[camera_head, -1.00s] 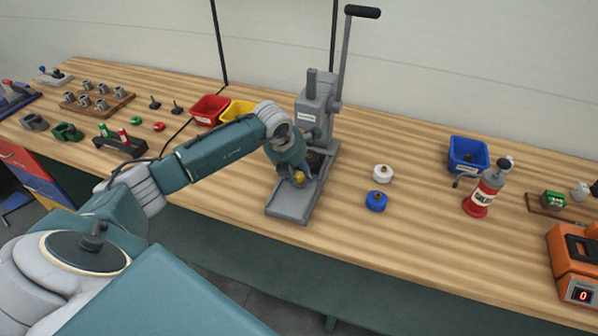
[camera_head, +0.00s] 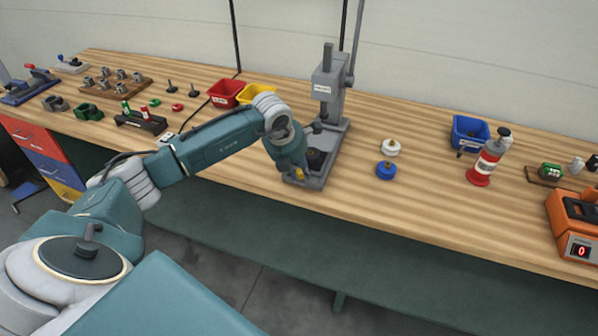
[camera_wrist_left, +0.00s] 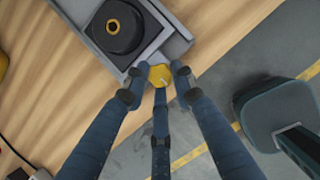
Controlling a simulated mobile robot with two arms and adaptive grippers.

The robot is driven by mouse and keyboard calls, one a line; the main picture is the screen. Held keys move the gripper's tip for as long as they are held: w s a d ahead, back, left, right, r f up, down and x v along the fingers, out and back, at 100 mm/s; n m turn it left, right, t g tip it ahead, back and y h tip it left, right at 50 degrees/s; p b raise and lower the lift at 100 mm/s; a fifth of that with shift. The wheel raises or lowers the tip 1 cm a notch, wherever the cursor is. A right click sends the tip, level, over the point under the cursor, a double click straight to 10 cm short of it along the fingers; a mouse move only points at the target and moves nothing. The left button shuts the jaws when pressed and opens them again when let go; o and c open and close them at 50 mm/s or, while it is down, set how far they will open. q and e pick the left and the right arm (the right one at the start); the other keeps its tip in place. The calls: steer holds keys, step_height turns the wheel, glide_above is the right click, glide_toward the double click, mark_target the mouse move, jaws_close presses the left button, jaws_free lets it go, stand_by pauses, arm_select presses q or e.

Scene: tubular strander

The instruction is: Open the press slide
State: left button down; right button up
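The grey press (camera_head: 326,88) stands on the bench with its low base tray reaching toward the front edge. A black round die with a gold ring (camera_wrist_left: 113,27) sits on the grey press slide (camera_wrist_left: 150,46) in the left wrist view. At the slide's front end is a yellow knob (camera_wrist_left: 160,75), which also shows small in the head view (camera_head: 299,174). My left gripper (camera_wrist_left: 157,79) has its fingers on both sides of the knob and looks closed on it. Exact finger contact is hard to see. My right gripper is out of view.
A red bin (camera_head: 225,93) and a yellow bin (camera_head: 257,94) stand behind my left arm. A white knobbed piece (camera_head: 391,147) and a blue one (camera_head: 386,170) lie right of the press.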

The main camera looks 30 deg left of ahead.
arm_select(q)
steer(key=shift+w+d+r, duration=0.2)
steer(key=shift+w+r, duration=0.05)
steer(key=shift+r, duration=0.2)
steer(key=shift+w+f, duration=0.1)
steer(key=shift+w, duration=0.15)
steer(key=c, duration=1.5)
jaws_free()
steer(key=shift+w+f, duration=0.15)
steer(key=shift+w, duration=0.15)
steer(key=shift+s, duration=0.2)
steer(key=shift+a+r, duration=0.1)
steer(key=shift+r, duration=0.1)
steer(key=v, duration=1.1)
steer(key=shift+s+r, duration=0.15)
steer(key=shift+r, duration=0.2)
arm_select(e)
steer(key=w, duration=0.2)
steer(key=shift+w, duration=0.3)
